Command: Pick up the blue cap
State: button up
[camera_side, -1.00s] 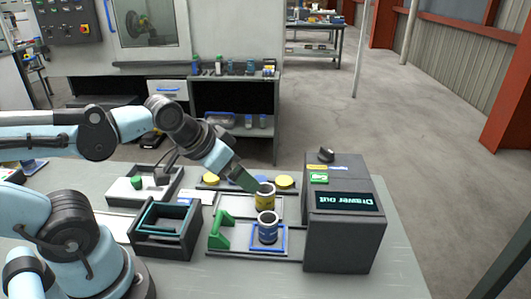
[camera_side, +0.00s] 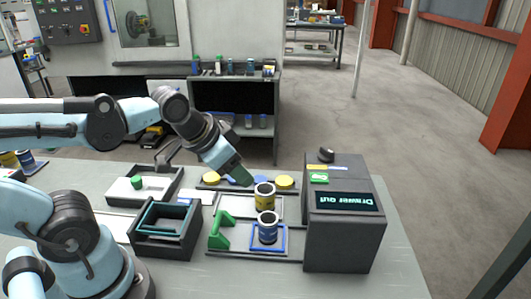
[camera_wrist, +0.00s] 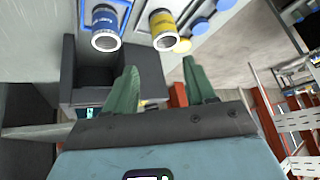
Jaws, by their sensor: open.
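The blue cap (camera_side: 260,179) lies in a row of flat round caps behind the drawer, between two yellow caps (camera_side: 285,182) (camera_side: 211,179). It is partly hidden in the side view. Blue discs also show at the top of the wrist view, one of them (camera_wrist: 199,25) beside a yellow cap (camera_wrist: 182,46); I cannot tell for sure which is the same cap. My gripper (camera_side: 243,178) hangs tilted just left of the blue cap in the picture, above the row. Its green fingers (camera_wrist: 160,68) are apart with nothing between them.
A yellow can (camera_side: 265,198) and a blue can (camera_side: 267,228) stand on the drawer, close to my gripper. A dark box with a "Drawer out" display (camera_side: 346,200) rises at the right. A green handle (camera_side: 221,230) and a dark tray (camera_side: 165,241) are at the left.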

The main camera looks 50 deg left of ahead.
jog(key=w+a+r+m+g, duration=0.1)
jog(key=w+a+m+g, duration=0.4)
jog(key=m, duration=2)
send_near(260, 179)
jog(key=shift+g+y, duration=0.4)
jog(key=f, duration=0.3)
jog(key=w+f, duration=0.1)
jog(key=f, duration=0.4)
jog(key=shift+w+a+f, duration=0.1)
jog(key=shift+w+f, duration=0.2)
jog(key=c, duration=0.8)
jog(key=shift+r, duration=0.1)
